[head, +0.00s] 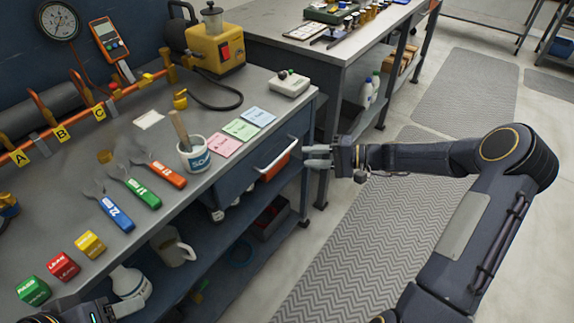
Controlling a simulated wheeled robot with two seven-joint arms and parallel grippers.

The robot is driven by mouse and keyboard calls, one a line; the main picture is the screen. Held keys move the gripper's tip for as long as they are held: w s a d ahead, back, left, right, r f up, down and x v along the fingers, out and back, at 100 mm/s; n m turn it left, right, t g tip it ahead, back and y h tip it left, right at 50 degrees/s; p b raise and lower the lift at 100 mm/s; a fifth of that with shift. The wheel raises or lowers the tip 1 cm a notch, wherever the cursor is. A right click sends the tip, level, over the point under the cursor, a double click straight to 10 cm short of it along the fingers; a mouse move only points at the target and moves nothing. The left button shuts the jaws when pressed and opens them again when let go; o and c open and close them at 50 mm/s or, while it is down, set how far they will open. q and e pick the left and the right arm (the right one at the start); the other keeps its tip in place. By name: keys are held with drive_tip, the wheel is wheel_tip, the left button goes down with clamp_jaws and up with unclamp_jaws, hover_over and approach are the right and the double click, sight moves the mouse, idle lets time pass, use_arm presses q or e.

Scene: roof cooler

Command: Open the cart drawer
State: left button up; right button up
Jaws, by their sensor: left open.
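The cart drawer (236,176) is a dark blue front under the right end of the grey worktop. Its pale bar handle (277,156) slants across the front. The drawer looks shut or nearly so. My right gripper (312,156) is just right of the handle, pointing left at it. Its pale fingers are near the handle's upper end; I cannot tell whether they touch it or how far apart they are. My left gripper (118,309) is at the bottom left edge, low beside the cart and far from the drawer, mostly cut off.
A mug (172,246) and a red bin (270,217) are on the shelf below. Another bench (300,52) stands behind. Matted floor (350,250) lies open to the right.

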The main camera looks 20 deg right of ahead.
drive_tip(key=x, duration=0.7)
drive_tip(key=shift+w+a+f, duration=0.15)
drive_tip(key=shift+w+a, duration=0.1)
drive_tip(key=shift+a, duration=0.05)
clamp_jaws()
